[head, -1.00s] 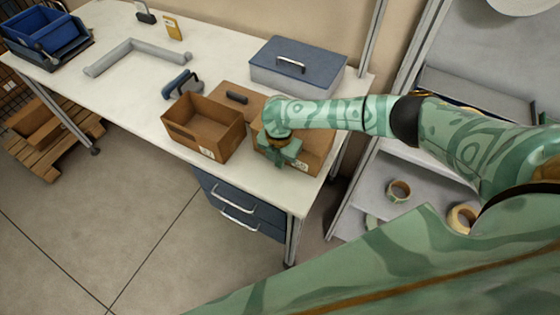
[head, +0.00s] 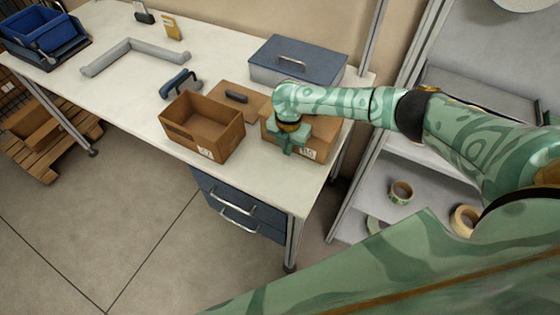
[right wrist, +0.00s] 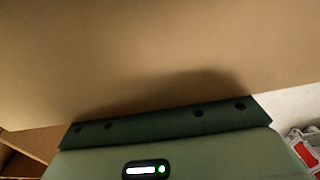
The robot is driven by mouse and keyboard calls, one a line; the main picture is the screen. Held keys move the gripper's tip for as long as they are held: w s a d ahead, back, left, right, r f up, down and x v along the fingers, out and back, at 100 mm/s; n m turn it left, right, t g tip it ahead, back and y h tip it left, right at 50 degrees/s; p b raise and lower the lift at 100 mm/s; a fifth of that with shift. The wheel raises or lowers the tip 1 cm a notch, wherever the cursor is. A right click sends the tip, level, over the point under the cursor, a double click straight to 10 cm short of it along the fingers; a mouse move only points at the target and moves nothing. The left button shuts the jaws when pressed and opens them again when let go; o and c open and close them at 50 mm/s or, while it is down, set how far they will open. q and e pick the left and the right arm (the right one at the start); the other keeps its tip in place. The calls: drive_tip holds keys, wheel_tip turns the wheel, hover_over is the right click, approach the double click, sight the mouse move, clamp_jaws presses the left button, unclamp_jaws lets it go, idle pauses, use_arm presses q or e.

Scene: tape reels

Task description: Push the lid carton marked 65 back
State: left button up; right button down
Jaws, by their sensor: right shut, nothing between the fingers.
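The carton with a white label that looks like 65 (head: 318,149) stands near the right end of the white table, partly hidden by my right arm. My right gripper (head: 286,150) is shut and empty, low at the carton's front side. In the right wrist view the brown carton wall (right wrist: 150,60) fills most of the picture. The dark green edge of my gripper (right wrist: 170,122) lies against or very close to it; I cannot tell if they touch. My left gripper is not in view.
An open brown box (head: 203,128) stands just left of the carton. A brown lid with a dark handle (head: 228,93) lies behind it. A blue-lidded grey case (head: 297,62) stands at the back. The table's front right corner (head: 290,195) is clear.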

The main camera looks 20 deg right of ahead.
drive_tip(key=shift+w+d+b, duration=0.6)
drive_tip(key=shift+w+d, duration=0.25)
drive_tip(key=shift+d, duration=0.25)
drive_tip(key=shift+s+a+r+p, duration=0.2)
drive_tip(key=shift+s+a+p, duration=0.45)
drive_tip(key=shift+a+p, duration=0.3)
drive_tip(key=shift+s+a+f+p, duration=0.1)
drive_tip(key=shift+s+a+p, duration=0.5)
drive_tip(key=shift+a+p, duration=0.15)
wheel_tip(320, 180, up, 10)
drive_tip(key=p, duration=0.9)
drive_tip(key=shift+p, duration=0.3)
drive_tip(key=shift+d+f, duration=0.1)
drive_tip(key=shift+f, duration=0.05)
